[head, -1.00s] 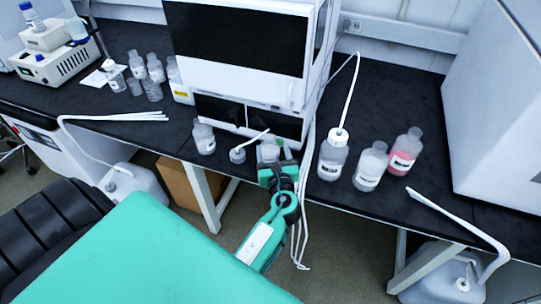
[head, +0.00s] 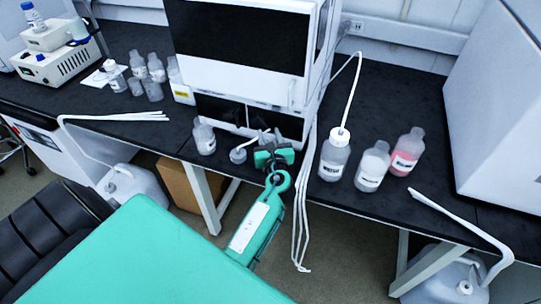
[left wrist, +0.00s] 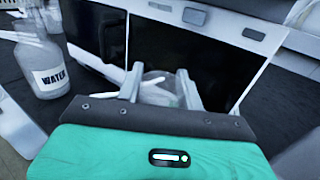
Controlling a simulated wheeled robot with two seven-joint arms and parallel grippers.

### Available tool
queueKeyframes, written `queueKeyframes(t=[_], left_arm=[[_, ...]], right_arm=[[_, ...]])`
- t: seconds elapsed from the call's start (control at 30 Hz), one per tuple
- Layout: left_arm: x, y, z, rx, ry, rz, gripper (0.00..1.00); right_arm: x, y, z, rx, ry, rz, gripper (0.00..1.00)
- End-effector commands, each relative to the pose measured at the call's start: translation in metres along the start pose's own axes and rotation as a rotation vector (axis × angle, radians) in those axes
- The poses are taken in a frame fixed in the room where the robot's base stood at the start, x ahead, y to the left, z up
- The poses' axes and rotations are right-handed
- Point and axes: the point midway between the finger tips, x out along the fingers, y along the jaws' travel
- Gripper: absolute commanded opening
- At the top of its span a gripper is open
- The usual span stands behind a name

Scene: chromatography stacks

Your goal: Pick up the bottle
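My left gripper (head: 271,141) reaches over the front edge of the black bench, below the white instrument. In the left wrist view its two fingers (left wrist: 160,88) are apart, with a clear bottle (left wrist: 158,92) showing between them. The fingers look open, and I cannot tell if they touch the bottle. The gripper mostly hides that bottle in the head view. A clear bottle labelled WATER (left wrist: 42,66) stands left of the fingers; a labelled bottle (head: 204,138) stands left of the gripper in the head view. My right gripper is not in view.
A small cap with a white tube (head: 238,155) lies close left of the gripper. The white instrument (head: 248,75) stands behind. Right of the hanging tubes are a tubed bottle (head: 334,157), a clear bottle (head: 372,165) and a pink one (head: 406,152). Several bottles stand far left.

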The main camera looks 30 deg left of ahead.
Motion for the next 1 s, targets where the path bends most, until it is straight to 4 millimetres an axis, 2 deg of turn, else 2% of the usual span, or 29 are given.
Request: queueKeyframes(t=[0.03, 0.13, 0.17, 0.67, 0.83, 1.0], left_arm=[[0.0, 0.0, 0.0, 0.0, 0.0, 0.0, 0.22], [0.0, 0.0, 0.0, 0.0, 0.0, 0.0, 0.02], [0.0, 0.0, 0.0, 0.0, 0.0, 0.0, 0.0], [-0.003, 0.002, 0.007, -0.001, -0.002, 0.0, 0.0], [-0.004, 0.002, 0.034, -0.005, -0.004, 0.0, 0.0], [-0.004, 0.002, 0.069, -0.005, -0.005, 0.001, 0.0]], right_arm=[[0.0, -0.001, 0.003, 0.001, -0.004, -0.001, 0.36], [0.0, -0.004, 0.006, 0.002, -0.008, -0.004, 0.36], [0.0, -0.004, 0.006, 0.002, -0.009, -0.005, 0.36], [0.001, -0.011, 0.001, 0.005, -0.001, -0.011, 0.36], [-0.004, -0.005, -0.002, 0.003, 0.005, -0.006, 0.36], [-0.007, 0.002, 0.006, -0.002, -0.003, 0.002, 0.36]])
